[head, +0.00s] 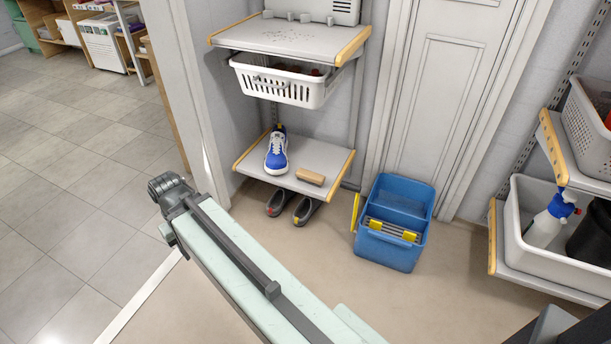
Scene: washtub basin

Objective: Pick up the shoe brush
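The shoe brush (310,177) is a small block with a tan wooden top. It lies on the lower grey shelf (325,155), near its front right part, to the right of a blue and white shoe (277,152). Its bristles cannot be made out. A pale green beam with a dark rail, which looks like part of my arm, reaches from the bottom middle up to the left and ends in a dark ribbed joint. No gripper fingers can be made out, and nothing of mine touches the brush.
A white basket (285,85) hangs under the upper shelf (290,38), above the brush. Dark shoes (292,205) sit beneath the lower shelf. A blue bucket (394,245) stands on the floor to the right. Shelves with white bins (552,262) are at far right. Open tiled floor lies left.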

